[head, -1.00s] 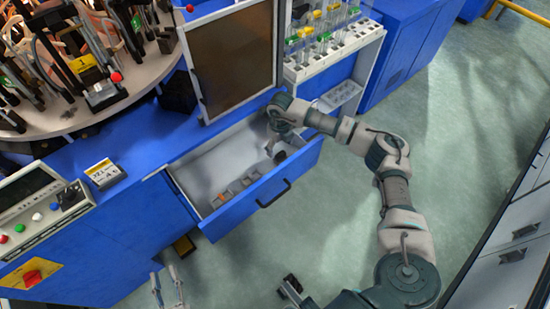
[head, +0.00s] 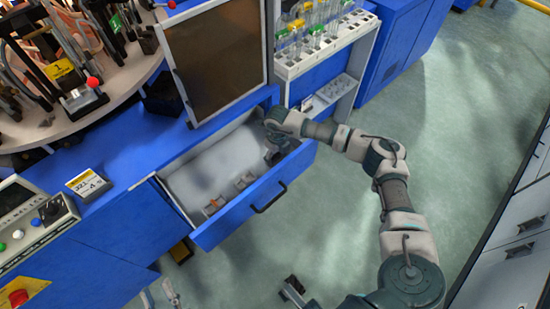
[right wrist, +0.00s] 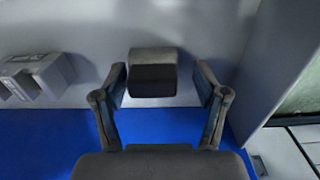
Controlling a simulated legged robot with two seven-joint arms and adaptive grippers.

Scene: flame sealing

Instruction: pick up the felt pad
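A small block with a grey top and dark front, which looks like the felt pad (right wrist: 153,74), rests in the open drawer (head: 212,178). My right gripper (right wrist: 160,76) is open, with one finger on each side of the pad and visible gaps to both. In the head view my right gripper (head: 275,155) reaches down into the drawer's right end and covers the pad there. My left gripper (head: 159,294) is at the bottom edge, its two fingers apart and empty, partly cut off.
Other small grey pieces (right wrist: 37,76) lie in the drawer left of the pad. The drawer's blue front (head: 255,198) with its handle stands close to my right gripper. A framed dark panel (head: 213,52) and a tube rack (head: 325,38) stand behind the drawer.

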